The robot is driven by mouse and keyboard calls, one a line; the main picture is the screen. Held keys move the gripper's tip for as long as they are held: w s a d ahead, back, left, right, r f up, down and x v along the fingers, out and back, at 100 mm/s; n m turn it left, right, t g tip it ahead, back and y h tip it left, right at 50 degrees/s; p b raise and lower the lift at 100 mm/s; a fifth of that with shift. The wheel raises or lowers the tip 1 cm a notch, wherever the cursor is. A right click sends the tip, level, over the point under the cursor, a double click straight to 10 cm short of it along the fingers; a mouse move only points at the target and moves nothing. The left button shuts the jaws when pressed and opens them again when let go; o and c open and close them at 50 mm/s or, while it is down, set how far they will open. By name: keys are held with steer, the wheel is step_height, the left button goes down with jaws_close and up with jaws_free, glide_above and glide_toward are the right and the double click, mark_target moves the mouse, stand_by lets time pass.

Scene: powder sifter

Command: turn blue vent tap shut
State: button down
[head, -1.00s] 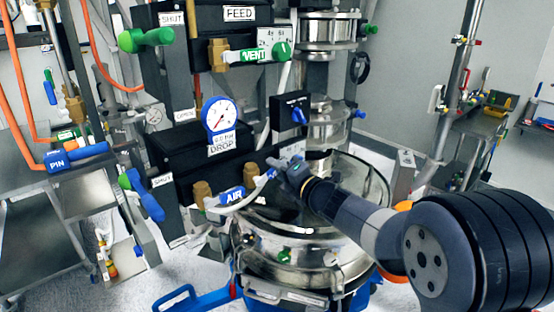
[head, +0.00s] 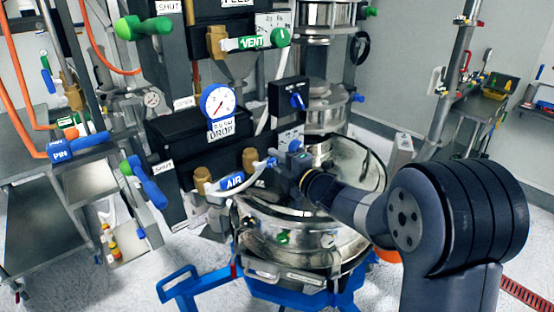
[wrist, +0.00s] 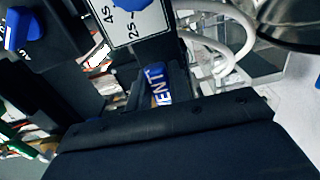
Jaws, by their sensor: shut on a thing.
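The blue vent tap shows in the wrist view as a blue label (wrist: 157,85) with the letters "ENT", just beyond the dark gripper body. In the head view my gripper (head: 281,166) reaches in from the right, at the brass fittings below the black DROP box. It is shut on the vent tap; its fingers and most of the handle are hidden. A blue AIR tap (head: 232,181) with a pale handle is just left of my gripper. A separate green VENT tap (head: 253,43) sits higher up, across its brass fitting.
The round steel vessel (head: 345,238) lies below and behind my forearm. A blue-rimmed gauge (head: 218,101) and a blue knob (head: 298,101) are above the gripper. White curved tubes (wrist: 235,25) pass close by in the wrist view. Open floor (head: 385,290) shows at lower right.

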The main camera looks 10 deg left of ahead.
steer(key=c, duration=1.3)
jaws_free()
steer(key=b+v, duration=0.3)
steer(key=v, duration=0.7)
steer(key=shift+s+d, duration=0.3)
steer(key=p+x, duration=0.3)
steer(key=x, duration=0.8)
steer(key=shift+d, duration=0.1)
steer(key=shift+r, duration=0.1)
